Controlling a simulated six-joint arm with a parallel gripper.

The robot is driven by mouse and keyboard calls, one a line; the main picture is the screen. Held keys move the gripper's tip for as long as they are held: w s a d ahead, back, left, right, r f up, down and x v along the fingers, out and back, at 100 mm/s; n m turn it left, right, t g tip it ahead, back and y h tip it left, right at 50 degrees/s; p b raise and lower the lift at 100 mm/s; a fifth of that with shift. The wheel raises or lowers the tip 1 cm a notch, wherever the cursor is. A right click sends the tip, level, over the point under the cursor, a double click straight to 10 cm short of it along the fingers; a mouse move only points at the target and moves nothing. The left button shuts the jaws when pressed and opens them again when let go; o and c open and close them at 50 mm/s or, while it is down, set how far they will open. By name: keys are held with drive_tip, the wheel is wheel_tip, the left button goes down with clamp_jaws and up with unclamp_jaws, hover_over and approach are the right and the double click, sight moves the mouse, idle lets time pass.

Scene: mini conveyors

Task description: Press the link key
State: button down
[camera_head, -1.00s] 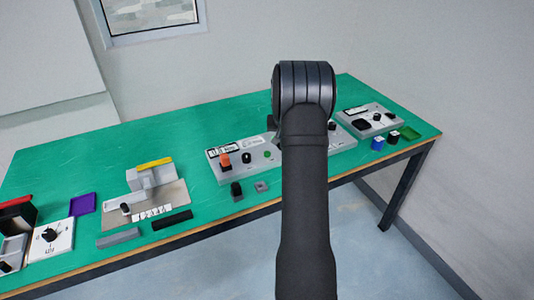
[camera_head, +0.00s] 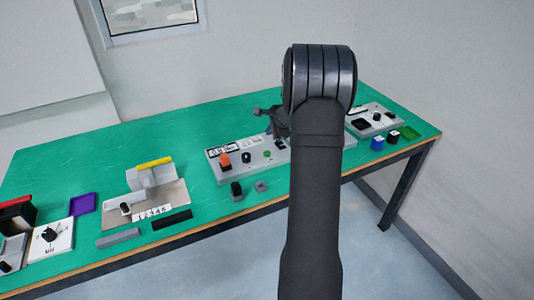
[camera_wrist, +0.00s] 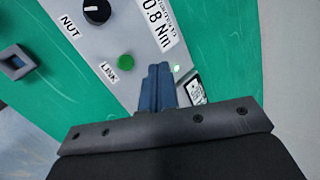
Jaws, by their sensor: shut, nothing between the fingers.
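The link key is a round green button (camera_wrist: 125,62) on a grey panel, with a "LINK" label (camera_wrist: 109,73) beside it in the wrist view. It also shows as a small green dot (camera_head: 267,154) on the long grey console in the head view. My gripper (camera_wrist: 160,70) is shut and empty, its fingertips pointing at the panel just right of the green button. The tips look apart from the button; their height above the panel is hard to tell. In the head view my gripper (camera_head: 275,118) shows partly behind my arm, over the console's back side.
Green table (camera_head: 150,130) is clear behind.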

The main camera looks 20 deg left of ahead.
sight(269, 154)
drive_tip(key=m, duration=0.1)
drive_tip(key=r+m+y, duration=0.1)
drive_tip(key=m, duration=0.1)
drive_tip(key=r+m, duration=0.1)
drive_tip(key=m, duration=0.1)
drive_tip(key=shift+s+a+r+t, duration=0.1)
drive_tip(key=shift+s+t, duration=0.2)
drive_tip(key=shift+s, duration=0.1)
drive_tip(key=shift+f, duration=4.45)
drive_tip(key=shift+f, duration=0.4)
drive_tip(key=shift+f, duration=0.4)
drive_tip(key=shift+r, duration=0.85)
